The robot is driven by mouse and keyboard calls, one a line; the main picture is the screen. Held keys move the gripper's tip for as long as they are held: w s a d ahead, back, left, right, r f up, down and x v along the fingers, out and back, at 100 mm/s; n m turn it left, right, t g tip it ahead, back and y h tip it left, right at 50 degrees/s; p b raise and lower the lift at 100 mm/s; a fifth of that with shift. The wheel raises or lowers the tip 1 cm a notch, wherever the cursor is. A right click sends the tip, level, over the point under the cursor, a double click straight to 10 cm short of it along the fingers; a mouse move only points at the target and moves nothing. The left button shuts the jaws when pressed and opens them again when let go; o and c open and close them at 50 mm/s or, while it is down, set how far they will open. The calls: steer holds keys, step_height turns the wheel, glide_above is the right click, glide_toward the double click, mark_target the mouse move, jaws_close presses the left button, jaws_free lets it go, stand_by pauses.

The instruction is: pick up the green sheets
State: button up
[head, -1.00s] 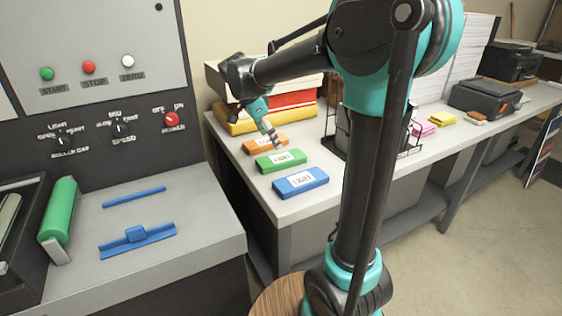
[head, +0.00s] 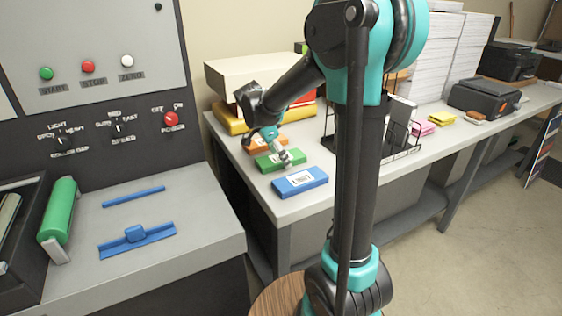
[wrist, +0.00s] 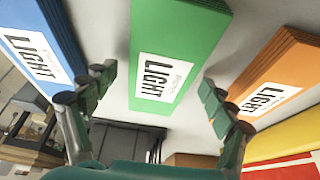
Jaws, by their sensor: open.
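The green sheets (head: 280,161) are a flat green pack with a white label, lying on the table between an orange pack and a blue pack. In the wrist view the green pack (wrist: 172,60) shows its label reading LIGHT, in line with the gap between my fingers.
The blue pack (head: 301,183) lies in front and the orange pack (head: 266,144) behind, both close to the green one. A black wire rack (head: 400,143) stands to the right. Larger yellow and red stacks (head: 230,120) are at the back.

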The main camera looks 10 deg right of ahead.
steer(key=shift+c, duration=0.4)
steer(key=c, duration=1.3)
steer(key=shift+c, duration=0.2)
